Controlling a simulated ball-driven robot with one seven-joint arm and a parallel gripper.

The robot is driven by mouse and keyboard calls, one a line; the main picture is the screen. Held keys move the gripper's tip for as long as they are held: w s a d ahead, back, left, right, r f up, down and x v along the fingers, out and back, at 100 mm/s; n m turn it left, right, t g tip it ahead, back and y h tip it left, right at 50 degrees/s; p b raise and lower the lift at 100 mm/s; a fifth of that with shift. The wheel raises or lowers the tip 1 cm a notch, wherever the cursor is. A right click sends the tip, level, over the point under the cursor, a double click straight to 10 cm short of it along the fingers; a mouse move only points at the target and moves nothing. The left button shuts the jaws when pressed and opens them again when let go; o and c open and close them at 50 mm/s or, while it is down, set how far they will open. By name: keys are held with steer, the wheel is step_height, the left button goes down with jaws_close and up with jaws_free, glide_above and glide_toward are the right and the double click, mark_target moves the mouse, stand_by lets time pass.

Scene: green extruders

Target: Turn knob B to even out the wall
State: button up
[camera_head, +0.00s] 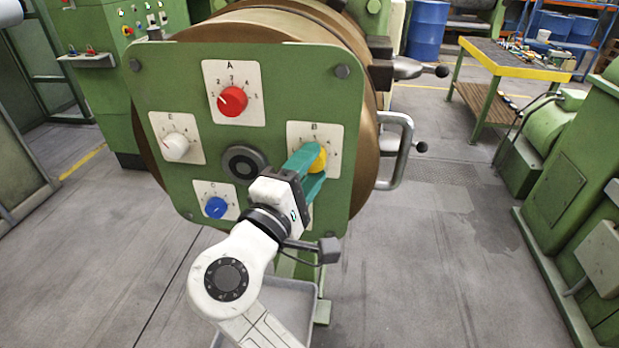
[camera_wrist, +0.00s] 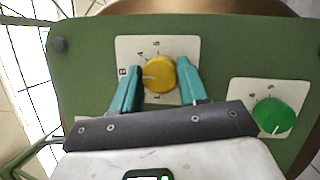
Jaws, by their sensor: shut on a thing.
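Knob B is yellow (camera_head: 319,159) and sits on a white dial plate (camera_head: 333,132) marked B, at the right of the green panel (camera_head: 270,75). My gripper (camera_head: 313,168) has its teal fingers on either side of this knob, shut on it. In the wrist view the yellow knob (camera_wrist: 160,74) shows between the two fingertips (camera_wrist: 160,77), and its white pointer line faces left. Part of the dial's numbers is hidden by the fingers and the knob. In the head view my gripper covers the panel's lower right.
The panel also bears a red knob A (camera_head: 232,101), a white knob (camera_head: 175,146), a blue knob (camera_head: 216,207) and a green knob (camera_wrist: 272,115). A dark round hub (camera_head: 244,164) is at its centre. A metal handle (camera_head: 406,150) sticks out right of the drum. Open floor lies to the right.

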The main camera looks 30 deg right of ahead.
steer(key=m+g+b, duration=0.1)
steer(key=m, duration=0.2)
steer(key=shift+f+m+y+b, duration=0.1)
steer(key=shift+m+y+b, duration=0.2)
steer(key=shift+m+y, duration=0.1)
steer(key=shift+m+g+y+b, duration=0.3)
steer(key=shift+m+y+b, duration=0.35)
steer(key=shift+m, duration=1.05)
steer(key=o, duration=1.1)
steer(key=shift+c, duration=0.2)
steer(key=b+v, duration=0.1)
steer(key=v, duration=1)
steer(key=shift+b, duration=0.3)
